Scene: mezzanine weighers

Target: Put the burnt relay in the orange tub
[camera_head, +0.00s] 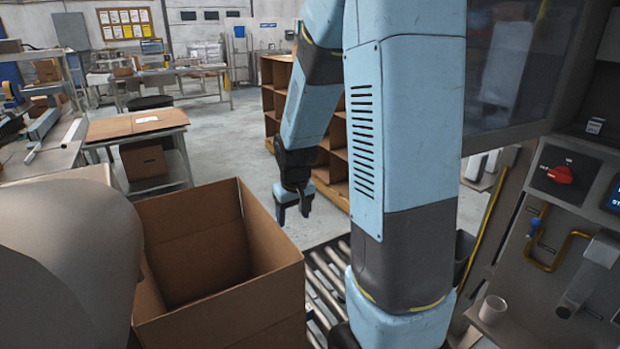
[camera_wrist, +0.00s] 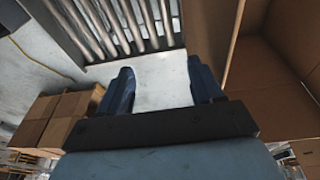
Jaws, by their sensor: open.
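My gripper (camera_head: 293,214) hangs at the end of my blue arm, just right of a large open cardboard box. It is open and empty. In the wrist view my gripper (camera_wrist: 160,85) shows two dark blue fingers spread apart, with only pale floor between them. I see no burnt relay and no orange tub in either view.
The open cardboard box (camera_head: 270,300) looks empty; its wall also fills the right of the wrist view (camera_wrist: 265,95). A roller conveyor (camera_head: 325,275) lies beside it. Cardboard shelving (camera_head: 275,100) stands behind my gripper. A panel with a red switch (camera_head: 559,174) and a white cup (camera_head: 492,309) are at right.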

